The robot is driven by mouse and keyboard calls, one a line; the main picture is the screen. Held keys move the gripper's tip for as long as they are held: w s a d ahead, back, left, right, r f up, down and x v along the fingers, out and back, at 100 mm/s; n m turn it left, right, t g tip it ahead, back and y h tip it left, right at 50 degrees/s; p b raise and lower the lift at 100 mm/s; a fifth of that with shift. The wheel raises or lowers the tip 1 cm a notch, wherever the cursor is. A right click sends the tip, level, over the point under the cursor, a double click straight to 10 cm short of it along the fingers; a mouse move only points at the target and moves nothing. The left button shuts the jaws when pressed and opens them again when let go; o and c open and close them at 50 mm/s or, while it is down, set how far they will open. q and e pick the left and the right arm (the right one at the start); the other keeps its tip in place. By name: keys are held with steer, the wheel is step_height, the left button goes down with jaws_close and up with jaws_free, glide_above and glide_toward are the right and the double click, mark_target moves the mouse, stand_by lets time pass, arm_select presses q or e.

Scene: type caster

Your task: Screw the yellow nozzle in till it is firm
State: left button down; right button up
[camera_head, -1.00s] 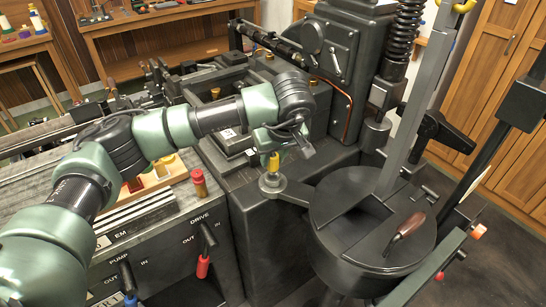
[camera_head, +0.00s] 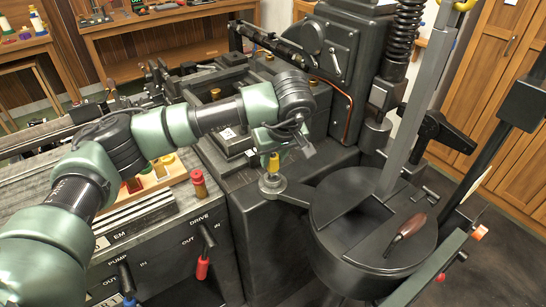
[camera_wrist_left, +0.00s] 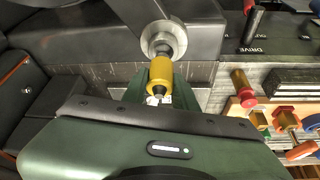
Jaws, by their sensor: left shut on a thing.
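The yellow nozzle (camera_head: 274,162) stands upright at the round metal socket (camera_head: 271,183) on the side arm of the black pot. My left gripper (camera_head: 275,155) comes down from above and is shut on the nozzle's upper part. In the left wrist view the yellow nozzle (camera_wrist_left: 161,76) lines up with the pale socket ring (camera_wrist_left: 163,40). Its lower end meets the ring; the thread is hidden, so how deep it sits cannot be told. My right gripper is not in view.
The round black pot (camera_head: 372,258) with a wooden-handled lever (camera_head: 405,229) stands right of the socket. A wooden tray (camera_head: 172,176) of coloured nozzles and a red-and-gold piece (camera_head: 199,184) are on the bench to the left. Black machine blocks rise behind the socket.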

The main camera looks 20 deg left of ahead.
mark_target(274, 159)
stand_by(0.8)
arm_select(q)
steer(key=shift+f+b, duration=1.2)
steer(key=c, duration=1)
jaws_free()
steer(key=shift+c, duration=0.2)
steer(key=b+v, duration=0.1)
steer(key=v, duration=0.7)
